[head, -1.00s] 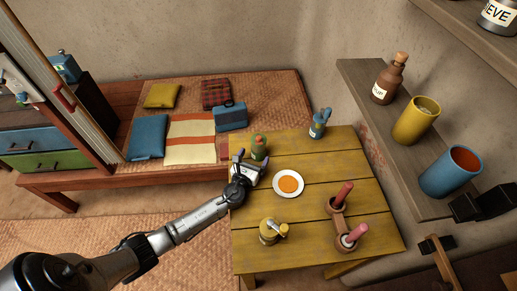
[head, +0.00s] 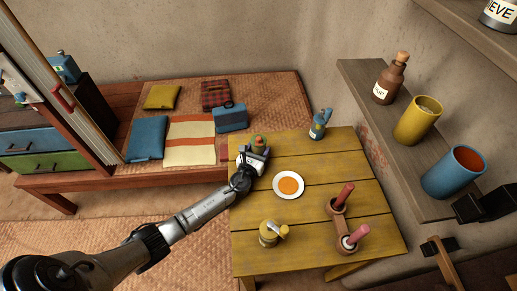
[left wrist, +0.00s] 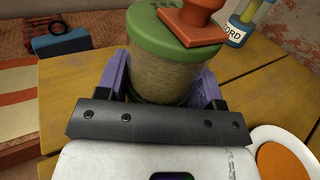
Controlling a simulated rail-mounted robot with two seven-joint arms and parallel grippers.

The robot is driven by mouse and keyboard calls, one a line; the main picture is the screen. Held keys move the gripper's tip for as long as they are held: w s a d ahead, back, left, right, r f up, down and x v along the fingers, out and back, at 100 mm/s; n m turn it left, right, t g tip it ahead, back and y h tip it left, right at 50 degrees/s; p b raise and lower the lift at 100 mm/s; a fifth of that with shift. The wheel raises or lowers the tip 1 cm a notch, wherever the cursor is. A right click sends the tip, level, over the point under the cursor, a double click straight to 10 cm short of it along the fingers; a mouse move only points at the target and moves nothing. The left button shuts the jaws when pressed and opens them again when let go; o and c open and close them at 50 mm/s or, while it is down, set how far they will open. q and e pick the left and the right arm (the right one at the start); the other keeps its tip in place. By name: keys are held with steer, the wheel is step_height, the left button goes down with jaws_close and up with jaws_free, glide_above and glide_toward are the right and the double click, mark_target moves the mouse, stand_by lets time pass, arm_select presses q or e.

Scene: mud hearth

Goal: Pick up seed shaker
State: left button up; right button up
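The seed shaker, which I take to be the jar with a green lid and red-orange top (head: 258,142), stands upright at the table's back left corner. In the left wrist view its cloudy, straw-coloured body (left wrist: 165,70) sits between purple fingers. My left gripper (head: 254,153) is around it from the front, one finger on each side. The fingers look very close to the jar, but I cannot tell whether they press on it. The jar's lower part is hidden by the gripper.
On the yellow table (head: 318,165) are a white plate with orange food (head: 289,185), a blue bottle (head: 319,124), a yellow jar (head: 269,233) and a wooden stand with pink-handled pieces (head: 338,215). A wall shelf (head: 352,77) with cups is at right.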

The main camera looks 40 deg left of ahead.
arm_select(q)
steer(key=c, duration=0.5)
steer(key=shift+o, duration=0.2)
steer(key=shift+r, duration=0.15)
